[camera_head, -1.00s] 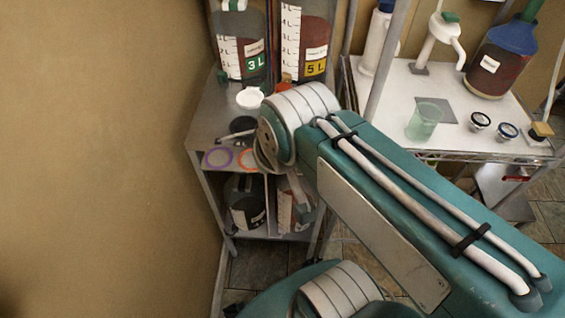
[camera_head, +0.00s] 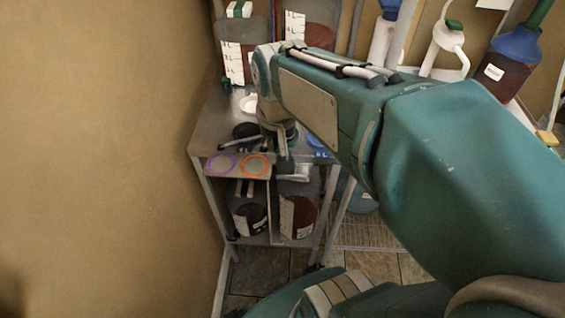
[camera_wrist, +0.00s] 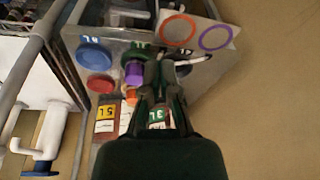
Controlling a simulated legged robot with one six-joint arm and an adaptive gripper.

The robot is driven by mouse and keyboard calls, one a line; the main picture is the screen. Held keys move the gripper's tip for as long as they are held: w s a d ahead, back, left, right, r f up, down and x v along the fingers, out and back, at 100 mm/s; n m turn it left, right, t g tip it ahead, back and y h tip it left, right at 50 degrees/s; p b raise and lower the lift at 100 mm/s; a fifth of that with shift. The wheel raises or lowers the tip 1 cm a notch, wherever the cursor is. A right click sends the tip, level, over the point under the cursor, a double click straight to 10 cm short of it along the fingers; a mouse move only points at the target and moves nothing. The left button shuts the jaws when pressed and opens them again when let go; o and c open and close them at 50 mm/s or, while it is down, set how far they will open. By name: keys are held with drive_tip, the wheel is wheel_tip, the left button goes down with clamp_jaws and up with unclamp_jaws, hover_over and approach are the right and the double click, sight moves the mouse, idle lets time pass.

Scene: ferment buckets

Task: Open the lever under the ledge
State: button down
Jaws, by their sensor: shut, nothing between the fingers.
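The metal shelf stand (camera_head: 212,130) has a front ledge with a card bearing a purple ring (camera_head: 221,165) and an orange ring (camera_head: 255,166). A pale lever-like part (camera_head: 296,172) shows just right of the card; in the wrist view a pale bar (camera_wrist: 132,15) shows at the top, left of the rings. I cannot tell its exact position under the ledge. My gripper (camera_wrist: 160,68) points down over the stand top, shut and empty, apart from the bar. In the head view, my arm partly hides it.
Large jars stand at the back of the stand, and two dark jars (camera_head: 249,215) (camera_head: 297,216) on its lower shelf. Blue (camera_wrist: 94,57) and red (camera_wrist: 100,83) lids lie on top. The tan wall is close on the left.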

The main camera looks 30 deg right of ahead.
drive_tip(key=w+d+f+m+g, duration=0.2)
drive_tip(key=w+d+f+m, duration=0.1)
drive_tip(key=w+d+f, duration=0.2)
drive_tip(key=shift+w+d+f+g, duration=0.25)
drive_tip(key=shift+w+d+g, duration=0.1)
drive_tip(key=shift+d, duration=0.3)
wheel_tip(320, 180, down, 14)
idle(0.6)
drive_tip(key=shift+w+a+f, duration=0.15)
drive_tip(key=shift+a+f, duration=0.05)
drive_tip(key=shift+f, duration=0.3)
drive_tip(key=shift+w+a+f, duration=0.1)
drive_tip(key=shift+a+f, duration=0.1)
drive_tip(key=shift+f, duration=0.3)
drive_tip(key=shift+r, duration=0.1)
